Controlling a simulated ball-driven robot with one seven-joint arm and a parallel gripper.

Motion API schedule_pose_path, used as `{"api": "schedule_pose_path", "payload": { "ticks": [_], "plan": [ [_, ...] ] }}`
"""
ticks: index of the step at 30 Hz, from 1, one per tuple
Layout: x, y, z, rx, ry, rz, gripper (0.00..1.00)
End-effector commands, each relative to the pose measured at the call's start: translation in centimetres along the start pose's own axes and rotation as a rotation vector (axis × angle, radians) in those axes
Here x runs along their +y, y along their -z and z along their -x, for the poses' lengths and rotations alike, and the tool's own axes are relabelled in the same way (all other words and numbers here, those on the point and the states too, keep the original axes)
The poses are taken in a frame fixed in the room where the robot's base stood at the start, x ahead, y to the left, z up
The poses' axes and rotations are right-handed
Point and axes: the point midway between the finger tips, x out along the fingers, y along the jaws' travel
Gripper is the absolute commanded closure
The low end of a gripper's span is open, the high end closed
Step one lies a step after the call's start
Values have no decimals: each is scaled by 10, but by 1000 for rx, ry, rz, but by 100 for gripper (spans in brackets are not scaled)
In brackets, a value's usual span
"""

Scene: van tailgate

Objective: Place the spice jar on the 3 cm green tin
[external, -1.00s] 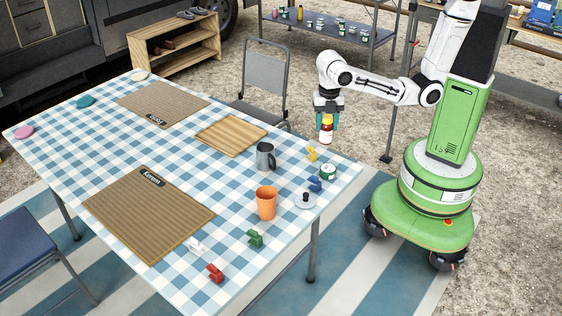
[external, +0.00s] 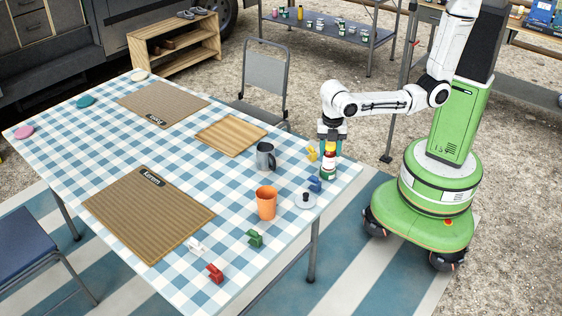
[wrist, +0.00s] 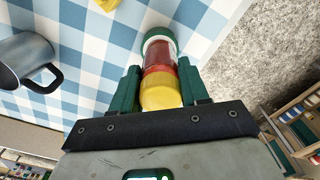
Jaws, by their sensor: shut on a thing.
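The spice jar (external: 330,152), red with a yellow cap and a pale band, stands upright between the fingers of my gripper (external: 331,142), which is shut on it. In the wrist view my gripper (wrist: 159,78) has a green finger on either side of the jar (wrist: 160,72). The green tin (external: 327,174) is on the checked table near its right edge, directly under the jar. Its green rim (wrist: 159,33) shows past the jar's lower end in the wrist view. The jar hides most of the tin's top, and I cannot tell whether they touch.
Close by on the table (external: 262,108) are a yellow number piece (external: 311,154), a blue one (external: 314,184), a grey mug (external: 265,156), a grey lid with a dark knob (external: 305,201) and an orange cup (external: 266,203). A grey chair (external: 265,75) stands behind.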

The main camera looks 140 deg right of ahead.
Motion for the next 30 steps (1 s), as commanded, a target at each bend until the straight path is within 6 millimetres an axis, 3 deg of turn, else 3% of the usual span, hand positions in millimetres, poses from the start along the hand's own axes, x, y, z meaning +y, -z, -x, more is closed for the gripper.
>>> {"api": "schedule_pose_path", "payload": {
  "ticks": [9,10,17,25,30],
  "plan": [
    [0,0,-3,0,0,1,89],
    [0,0,-3,0,0,1,54],
    [0,0,-2,0,0,1,32],
    [0,0,-1,0,-1,0,30],
    [1,1,15,1,-4,1,30]
  ]
}}
